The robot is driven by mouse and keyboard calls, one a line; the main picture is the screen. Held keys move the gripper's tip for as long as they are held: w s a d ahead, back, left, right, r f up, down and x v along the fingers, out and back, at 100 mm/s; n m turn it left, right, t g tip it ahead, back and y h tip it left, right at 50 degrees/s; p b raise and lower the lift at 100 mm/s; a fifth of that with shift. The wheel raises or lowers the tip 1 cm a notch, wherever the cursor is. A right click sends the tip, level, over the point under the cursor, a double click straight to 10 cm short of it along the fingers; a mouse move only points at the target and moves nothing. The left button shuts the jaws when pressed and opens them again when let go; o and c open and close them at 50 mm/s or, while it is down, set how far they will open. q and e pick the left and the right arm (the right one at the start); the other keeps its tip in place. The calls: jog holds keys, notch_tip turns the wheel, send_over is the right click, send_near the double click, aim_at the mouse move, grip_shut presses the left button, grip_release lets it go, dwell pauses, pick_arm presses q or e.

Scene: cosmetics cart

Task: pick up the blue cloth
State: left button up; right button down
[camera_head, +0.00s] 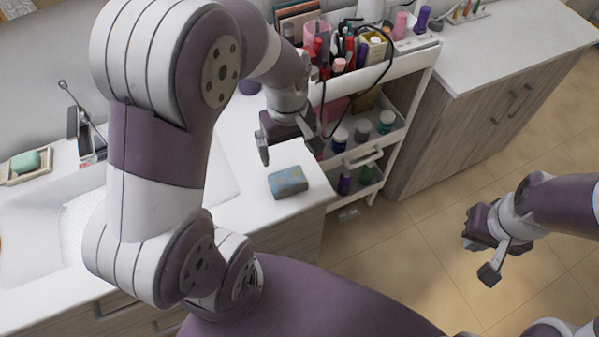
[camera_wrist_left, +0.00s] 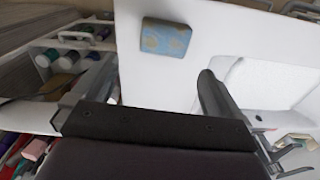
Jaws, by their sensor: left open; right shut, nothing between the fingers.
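The blue cloth (camera_head: 288,182) is a small folded block with tan patches, lying on the white counter near its right front corner. It also shows in the left wrist view (camera_wrist_left: 166,37), beyond the fingers at the upper middle. My left gripper (camera_head: 290,142) is open and empty, above the counter and a little behind the cloth, not touching it. Its two fingers show apart in the left wrist view (camera_wrist_left: 155,95). My right gripper (camera_head: 484,254) is shut and empty, over the floor at the right, far from the cloth.
A white cart (camera_head: 398,72) full of cosmetics, bottles and a black cable stands right beside my left gripper. A sink basin (camera_head: 32,232) is set in the counter at the left, with a soap dish (camera_head: 28,166) behind it. The counter around the cloth is clear.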

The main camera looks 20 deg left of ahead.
aim_at(287, 178)
pick_arm(q)
jog(key=f, duration=0.8)
jog(key=s+f+p, duration=0.1)
jog(key=f, duration=0.3)
jog(key=shift+a, duration=0.25)
jog(key=shift+w, duration=0.15)
jog(key=shift+c, duration=0.3)
jog(key=shift+r, duration=0.1)
jog(key=c, duration=0.6)
